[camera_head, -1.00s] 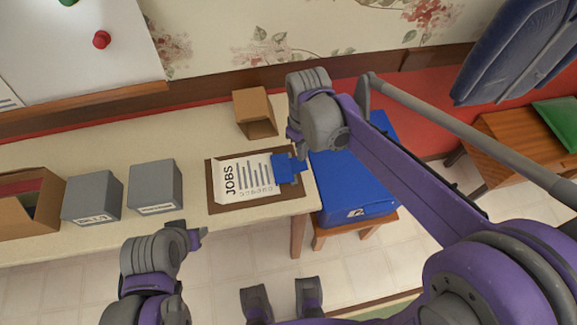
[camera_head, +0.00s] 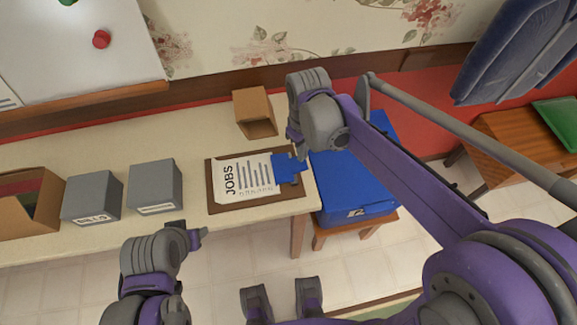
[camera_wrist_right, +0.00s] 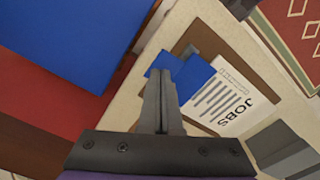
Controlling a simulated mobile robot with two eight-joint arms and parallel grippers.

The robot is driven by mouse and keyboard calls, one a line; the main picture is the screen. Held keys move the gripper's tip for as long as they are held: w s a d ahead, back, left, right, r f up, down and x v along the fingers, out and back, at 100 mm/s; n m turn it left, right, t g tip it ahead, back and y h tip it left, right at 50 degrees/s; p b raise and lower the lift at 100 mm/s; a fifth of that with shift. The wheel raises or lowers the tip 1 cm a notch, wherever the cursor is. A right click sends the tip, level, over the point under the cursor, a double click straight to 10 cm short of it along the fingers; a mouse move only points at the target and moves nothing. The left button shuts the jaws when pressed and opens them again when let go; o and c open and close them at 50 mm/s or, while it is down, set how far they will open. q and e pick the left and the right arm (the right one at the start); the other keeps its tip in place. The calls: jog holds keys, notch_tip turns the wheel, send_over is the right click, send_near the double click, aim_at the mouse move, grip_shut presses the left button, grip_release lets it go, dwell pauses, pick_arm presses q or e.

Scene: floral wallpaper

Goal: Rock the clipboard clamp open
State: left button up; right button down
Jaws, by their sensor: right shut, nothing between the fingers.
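The brown clipboard (camera_head: 291,203) lies on the table with a white JOBS sheet (camera_head: 240,180) on it. Its blue clamp (camera_head: 284,168) is at the right end, over the sheet's edge. My right gripper reaches down to the clamp from above; its fingers are largely hidden by my wrist in the head view. In the right wrist view the right gripper (camera_wrist_right: 160,74) is shut and empty, its tips overlapping the blue clamp (camera_wrist_right: 194,78). I cannot tell whether they touch. My left gripper (camera_head: 202,235) hangs in front of the table; its jaw opening is unclear.
Two grey boxes (camera_head: 155,186) and an open cardboard box (camera_head: 42,212) stand left on the table. A small brown box (camera_head: 254,113) stands behind the clipboard. A blue case (camera_head: 352,186) rests on a wooden stool (camera_head: 345,229) right of the table.

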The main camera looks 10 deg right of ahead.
jog(key=shift+f+b, duration=0.85)
jog(key=shift+f, duration=0.4)
dwell(0.4)
jog(key=shift+r+p, duration=2.6)
jog(key=shift+r, duration=1)
jog(key=shift+f, duration=0.1)
jog(key=s+d+m+t+p, duration=0.1)
jog(key=s+d+m+t, duration=0.1)
jog(key=s, duration=0.5)
jog(key=s+d+m+t+p, duration=0.1)
jog(key=s+d+m+t, duration=0.2)
jog(key=s, duration=0.4)
jog(key=shift+d+f+m, duration=0.25)
jog(key=shift+d+m, duration=0.45)
jog(key=shift+d, duration=0.1)
